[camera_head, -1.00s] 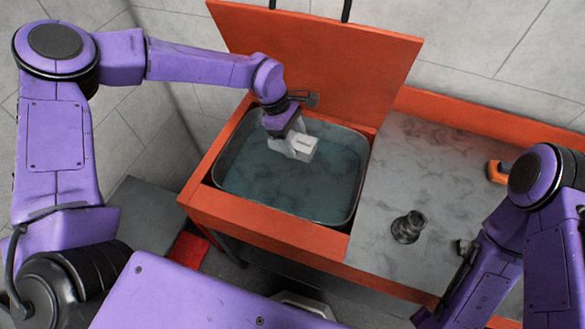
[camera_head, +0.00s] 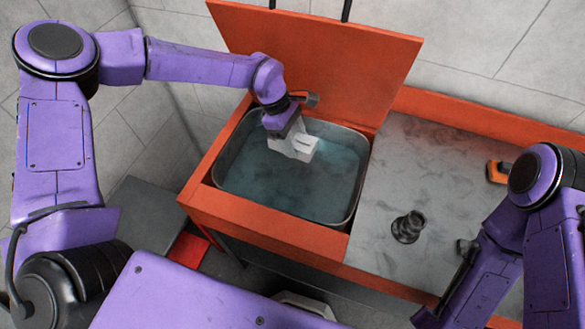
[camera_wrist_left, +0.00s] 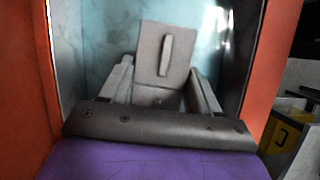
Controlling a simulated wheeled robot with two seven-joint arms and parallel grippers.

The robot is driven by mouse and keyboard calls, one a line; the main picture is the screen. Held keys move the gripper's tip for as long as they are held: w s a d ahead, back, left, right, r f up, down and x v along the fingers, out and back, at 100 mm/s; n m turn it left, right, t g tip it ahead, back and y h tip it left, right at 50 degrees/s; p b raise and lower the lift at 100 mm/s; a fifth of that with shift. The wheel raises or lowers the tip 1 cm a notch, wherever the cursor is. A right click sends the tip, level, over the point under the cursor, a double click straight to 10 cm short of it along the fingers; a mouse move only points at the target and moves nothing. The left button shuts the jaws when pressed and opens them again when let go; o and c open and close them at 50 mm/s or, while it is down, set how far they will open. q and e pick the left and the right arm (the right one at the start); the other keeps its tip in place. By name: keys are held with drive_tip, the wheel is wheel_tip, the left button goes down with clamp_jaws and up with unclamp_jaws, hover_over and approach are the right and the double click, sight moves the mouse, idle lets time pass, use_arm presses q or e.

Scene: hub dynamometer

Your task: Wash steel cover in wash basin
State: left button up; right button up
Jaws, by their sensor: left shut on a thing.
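The wash basin (camera_head: 359,203) is a grey metal tub of bluish water, set in the left part of an orange bench. My left gripper (camera_head: 292,146) is over the basin, shut on the steel cover (camera_head: 306,147), a pale grey blocky piece. In the left wrist view the cover (camera_wrist_left: 150,65) shows a flat face with a raised bar or slot, between the two fingers of the gripper (camera_wrist_left: 163,88). I cannot tell whether the cover's lower edge touches the water.
An orange lid (camera_head: 320,60) stands open behind the basin. To the right, the grey worktop (camera_head: 385,180) carries a dark stepped round part (camera_head: 408,227) and an orange-and-black item (camera_head: 496,172) near my right arm. The worktop between basin and round part is clear.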

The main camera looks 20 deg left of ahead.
sight(299, 140)
use_arm(q)
drive_tip(key=shift+r, duration=0.1)
idle(0.5)
wheel_tip(299, 140, up, 4)
drive_tip(key=p, duration=0.3)
idle(0.3)
idle(0.4)
